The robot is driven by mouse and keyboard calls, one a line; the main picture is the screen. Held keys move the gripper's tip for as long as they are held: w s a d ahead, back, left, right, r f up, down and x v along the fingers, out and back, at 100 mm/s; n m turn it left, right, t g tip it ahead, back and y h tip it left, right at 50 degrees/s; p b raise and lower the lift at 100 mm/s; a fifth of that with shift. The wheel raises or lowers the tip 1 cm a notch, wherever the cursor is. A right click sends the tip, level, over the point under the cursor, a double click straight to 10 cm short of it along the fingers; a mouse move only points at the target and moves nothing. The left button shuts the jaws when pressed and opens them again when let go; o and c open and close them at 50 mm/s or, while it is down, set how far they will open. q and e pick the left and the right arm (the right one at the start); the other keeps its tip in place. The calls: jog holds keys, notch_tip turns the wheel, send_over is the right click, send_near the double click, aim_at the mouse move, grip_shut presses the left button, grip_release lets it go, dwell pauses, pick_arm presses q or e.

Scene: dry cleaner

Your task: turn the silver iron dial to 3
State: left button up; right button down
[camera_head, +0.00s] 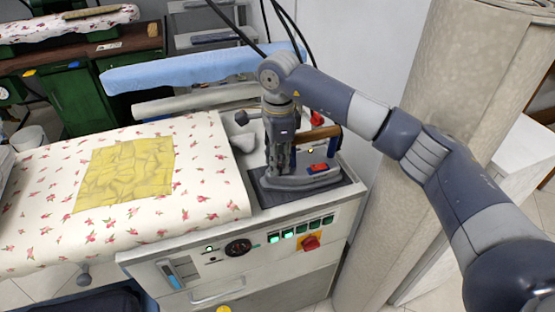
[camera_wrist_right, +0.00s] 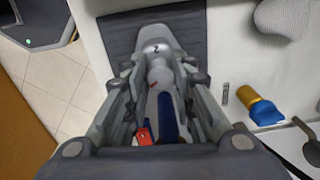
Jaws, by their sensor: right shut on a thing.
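The silver iron (camera_head: 300,180) sits on a dark mat at the right end of the pressing unit, with a wooden handle (camera_head: 318,135) and a red part on top. My right gripper (camera_head: 283,172) points down at the iron's left part. In the right wrist view, its fingers (camera_wrist_right: 158,70) are closed around a rounded silver piece, which appears to be the iron's dial (camera_wrist_right: 158,48). A small dark mark like a 2 shows on it. The fingers hide the dial in the head view. My left gripper is out of view.
A flowered ironing board (camera_head: 60,185) with a folded yellow cloth (camera_head: 125,172) lies to the left. A blue padded board (camera_head: 190,70) is behind. The front panel has a black knob (camera_head: 238,247) and a red switch (camera_head: 310,243). A beige column (camera_head: 440,90) stands close on the right.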

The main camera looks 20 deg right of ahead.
jog(key=shift+m, duration=0.3)
jog(key=c, duration=1.3)
grip_release()
jog(key=r, duration=1.2)
jog(key=shift+s, duration=0.3)
